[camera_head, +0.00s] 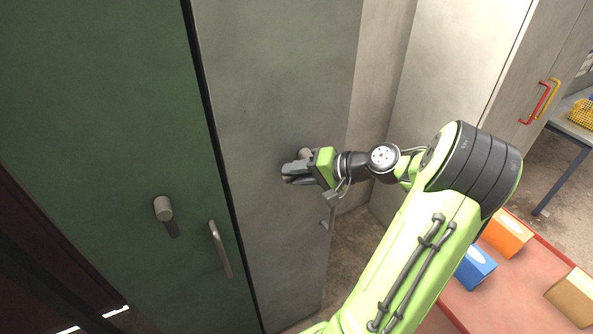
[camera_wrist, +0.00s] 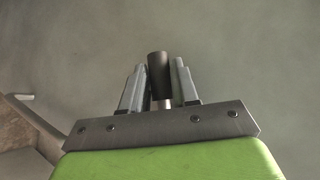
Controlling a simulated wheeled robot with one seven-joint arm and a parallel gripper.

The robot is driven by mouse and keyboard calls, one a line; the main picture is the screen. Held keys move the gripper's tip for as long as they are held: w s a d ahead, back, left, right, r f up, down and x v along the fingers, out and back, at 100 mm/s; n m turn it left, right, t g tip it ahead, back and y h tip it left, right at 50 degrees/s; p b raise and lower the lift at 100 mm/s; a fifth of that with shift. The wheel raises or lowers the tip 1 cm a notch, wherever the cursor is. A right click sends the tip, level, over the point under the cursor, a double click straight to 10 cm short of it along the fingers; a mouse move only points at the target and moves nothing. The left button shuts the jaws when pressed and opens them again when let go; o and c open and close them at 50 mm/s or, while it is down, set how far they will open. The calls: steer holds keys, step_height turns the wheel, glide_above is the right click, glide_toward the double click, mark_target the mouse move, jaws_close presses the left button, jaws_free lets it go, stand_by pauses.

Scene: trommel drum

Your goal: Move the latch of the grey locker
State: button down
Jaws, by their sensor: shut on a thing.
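The grey locker (camera_head: 275,70) stands beside a green locker in the head view, with its door closed. Its latch (camera_head: 305,153) is a round metal knob with a lever, mostly hidden behind my gripper. My gripper (camera_head: 290,174) is at the latch, shut on it. In the wrist view the latch (camera_wrist: 158,75) is a dark cylinder between the two fingers of my gripper (camera_wrist: 158,88), against the grey door. The grey locker's bar handle (camera_head: 328,215) is below and to the right of my gripper, partly seen.
The green locker (camera_head: 90,90) has its own latch (camera_head: 163,210) and bar handle (camera_head: 220,249). A red-topped table (camera_head: 500,285) at the lower right holds an orange box (camera_head: 507,233), a blue box (camera_head: 475,266) and a tan box (camera_head: 575,297). Another cabinet (camera_head: 455,70) stands behind.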

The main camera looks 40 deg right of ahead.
steer(key=shift+d+f+n+g+h+b, duration=0.25)
steer(key=shift+f+n+g+h+b, duration=0.35)
steer(key=shift+n+h+b, duration=0.3)
steer(key=d+n+g+h+b, duration=0.1)
steer(key=h+b, duration=0.1)
steer(key=b, duration=0.1)
steer(key=d+f+n+h+b, duration=0.1)
steer(key=h+b, duration=0.1)
steer(key=b, duration=0.2)
steer(key=s+n+g+h+b, duration=0.1)
steer(key=h+b, duration=0.2)
steer(key=b, duration=0.1)
steer(key=shift+d+f+n+g, duration=0.25)
steer(key=shift+d+n+g, duration=0.05)
steer(key=shift+d, duration=0.1)
steer(key=shift+h, duration=0.3)
steer(key=shift+d, duration=0.1)
steer(key=c, duration=0.9)
jaws_free()
